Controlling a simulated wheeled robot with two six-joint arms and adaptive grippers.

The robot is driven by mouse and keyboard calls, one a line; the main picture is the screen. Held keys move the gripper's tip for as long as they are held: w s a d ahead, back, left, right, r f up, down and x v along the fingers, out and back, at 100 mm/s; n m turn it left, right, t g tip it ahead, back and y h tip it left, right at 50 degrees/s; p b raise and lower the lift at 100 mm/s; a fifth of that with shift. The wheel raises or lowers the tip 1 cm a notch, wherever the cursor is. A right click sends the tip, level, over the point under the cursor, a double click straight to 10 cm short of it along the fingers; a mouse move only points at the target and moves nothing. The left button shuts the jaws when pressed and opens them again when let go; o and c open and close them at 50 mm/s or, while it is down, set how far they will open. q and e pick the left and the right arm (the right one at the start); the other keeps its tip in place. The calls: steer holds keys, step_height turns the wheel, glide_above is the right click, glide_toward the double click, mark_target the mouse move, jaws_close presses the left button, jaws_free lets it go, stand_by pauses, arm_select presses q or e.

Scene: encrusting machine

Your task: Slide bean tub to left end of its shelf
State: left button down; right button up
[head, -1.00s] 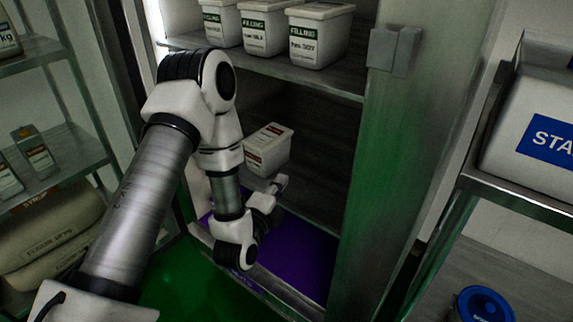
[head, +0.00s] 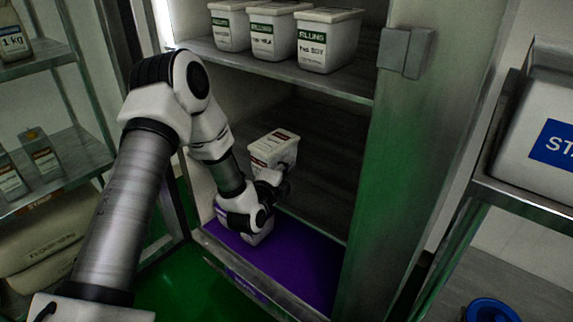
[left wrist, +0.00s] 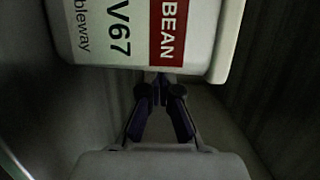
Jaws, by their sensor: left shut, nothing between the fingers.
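The bean tub (head: 270,153), white with a red and white label, stands on the middle shelf of the open cabinet, towards the left in the head view. Its "BEAN" label (left wrist: 120,30) fills the top of the left wrist view. My left gripper (head: 279,184) is at the tub's lower front right in the head view. Its closed fingertips (left wrist: 160,78) are right by the tub's edge in the left wrist view, with nothing between them. I cannot tell whether they touch the tub. My forearm hides the left end of that shelf. My right gripper is not in view.
The upper shelf (head: 290,70) holds several white filling tubs (head: 327,42). The shelf right of the bean tub is clear. The cabinet's green side wall (head: 400,180) bounds the right. A purple surface (head: 300,262) lies below. Racks with goods stand either side.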

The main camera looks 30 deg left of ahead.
arm_select(q)
steer(key=a+p, duration=0.2)
steer(key=a, duration=0.1)
steer(key=a+p, duration=0.3)
steer(key=a, duration=0.1)
steer(key=a+p, duration=0.2)
steer(key=a, duration=0.2)
steer(key=shift+w+r+p, duration=0.35)
steer(key=shift+r, duration=0.05)
steer(key=a, duration=0.3)
steer(key=a+p, duration=0.1)
steer(key=a, duration=0.3)
steer(key=w+a+p, duration=0.1)
steer(key=a, duration=0.2)
steer(key=shift+a+f, duration=0.35)
steer(key=shift+f, duration=0.05)
steer(key=shift+d+f, duration=0.1)
